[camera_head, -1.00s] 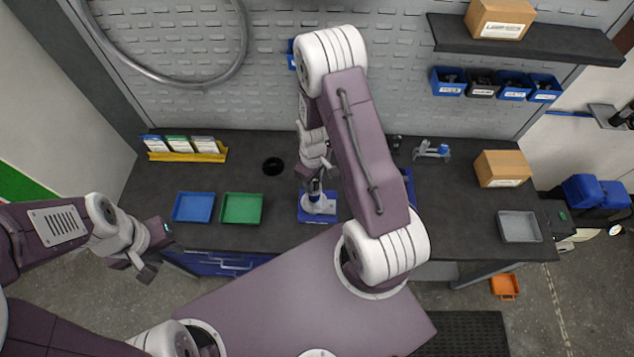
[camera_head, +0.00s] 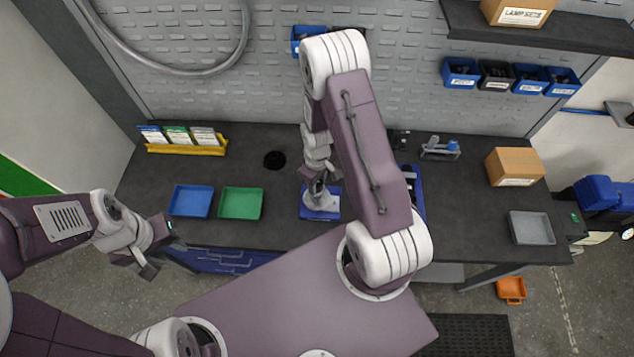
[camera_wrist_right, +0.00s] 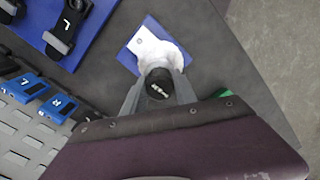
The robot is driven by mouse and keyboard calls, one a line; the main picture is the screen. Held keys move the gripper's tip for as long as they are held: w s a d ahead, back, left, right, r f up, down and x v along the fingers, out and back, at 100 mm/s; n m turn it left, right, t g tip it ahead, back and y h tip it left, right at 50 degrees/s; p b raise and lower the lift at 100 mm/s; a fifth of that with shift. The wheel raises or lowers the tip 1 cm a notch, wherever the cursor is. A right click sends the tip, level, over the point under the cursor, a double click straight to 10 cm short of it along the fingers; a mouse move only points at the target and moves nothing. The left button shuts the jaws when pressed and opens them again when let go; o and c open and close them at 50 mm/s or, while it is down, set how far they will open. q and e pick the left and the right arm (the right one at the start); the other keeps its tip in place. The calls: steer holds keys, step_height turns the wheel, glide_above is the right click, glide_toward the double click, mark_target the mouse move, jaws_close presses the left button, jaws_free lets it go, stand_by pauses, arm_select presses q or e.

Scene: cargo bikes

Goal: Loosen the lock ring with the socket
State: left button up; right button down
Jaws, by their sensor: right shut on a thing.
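A pale grey-white fixture (camera_head: 321,201) stands on a small blue mat (camera_head: 331,214) near the middle of the bench; both also show in the right wrist view, the fixture (camera_wrist_right: 150,48) and the mat (camera_wrist_right: 124,57). My right gripper (camera_head: 318,184) is directly above the fixture. In the wrist view its fingers (camera_wrist_right: 158,90) are shut on a black round-topped piece, seemingly the socket (camera_wrist_right: 159,82), which overlaps the fixture. Its lower end and the lock ring are hidden, so I cannot tell if they touch. My left gripper (camera_head: 144,258) is off the bench's front left; its jaws are unclear.
Blue (camera_head: 191,201) and green (camera_head: 241,203) trays lie left of the mat. A blue mat with black tools (camera_wrist_right: 52,30) is right of my right arm. A cardboard box (camera_head: 514,166) and grey tray (camera_head: 531,228) stand at the right. The bench between is mostly clear.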

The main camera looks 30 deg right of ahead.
steer(key=shift+s, duration=0.1)
stand_by(0.5)
steer(key=shift+f+b, duration=0.4)
steer(key=shift+f, duration=0.05)
stand_by(0.6)
steer(key=c, duration=1.9)
jaws_free()
jaws_close()
